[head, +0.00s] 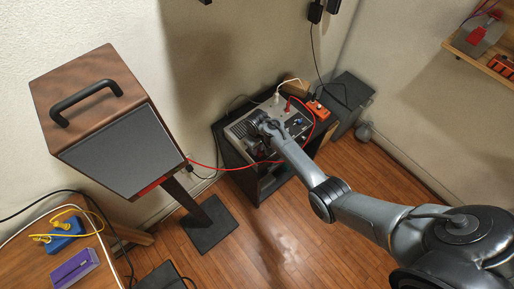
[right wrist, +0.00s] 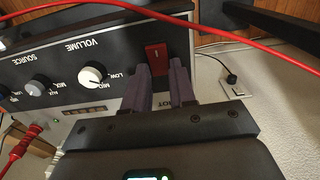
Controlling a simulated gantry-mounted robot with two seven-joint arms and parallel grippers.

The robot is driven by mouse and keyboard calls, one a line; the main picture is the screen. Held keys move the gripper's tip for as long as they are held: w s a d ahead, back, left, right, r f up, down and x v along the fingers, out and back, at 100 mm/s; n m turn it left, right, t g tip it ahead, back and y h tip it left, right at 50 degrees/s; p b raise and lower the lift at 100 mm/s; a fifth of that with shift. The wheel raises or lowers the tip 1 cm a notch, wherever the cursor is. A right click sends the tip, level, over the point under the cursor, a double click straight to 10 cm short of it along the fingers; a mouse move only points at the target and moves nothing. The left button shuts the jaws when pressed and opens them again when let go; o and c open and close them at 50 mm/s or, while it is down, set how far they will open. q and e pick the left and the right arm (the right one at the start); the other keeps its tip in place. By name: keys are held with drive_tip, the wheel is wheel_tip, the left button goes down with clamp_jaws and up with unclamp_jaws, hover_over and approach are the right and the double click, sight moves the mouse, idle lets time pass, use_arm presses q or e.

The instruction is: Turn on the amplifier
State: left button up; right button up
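The amplifier (head: 296,121) sits on a black stand in the head view, partly hidden by my right arm. In the right wrist view its dark front panel (right wrist: 118,58) appears upside down, with white VOLUME and SOURCE lettering. A red switch (right wrist: 157,52) is at the panel's end, beside the white volume knob (right wrist: 93,75). My right gripper (right wrist: 163,72) has its two fingers apart with a gap between them, right at the red switch; I cannot tell whether they touch it. In the head view the right gripper (head: 262,127) is over the amplifier's left part. My left gripper is not in view.
A red cable (right wrist: 200,27) runs across the right wrist view above the fingers. A wooden speaker (head: 110,110) on a black stand is left of the amplifier. A table with a blue box (head: 66,232) and a purple box (head: 75,268) is at lower left.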

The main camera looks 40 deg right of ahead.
clamp_jaws()
drive_tip(key=t+p, duration=0.1)
drive_tip(key=p, duration=0.1)
drive_tip(key=t+p, duration=0.1)
drive_tip(key=p, duration=0.1)
drive_tip(key=shift+s+r, duration=0.25)
drive_tip(key=shift+s, duration=0.15)
drive_tip(key=shift+f+t+p, duration=0.2)
drive_tip(key=shift+t+p, duration=0.3)
drive_tip(key=o, duration=0.5)
unclamp_jaws()
drive_tip(key=shift+r, duration=0.1)
drive_tip(key=shift+p+v, duration=1.75)
drive_tip(key=shift+v, duration=3.6)
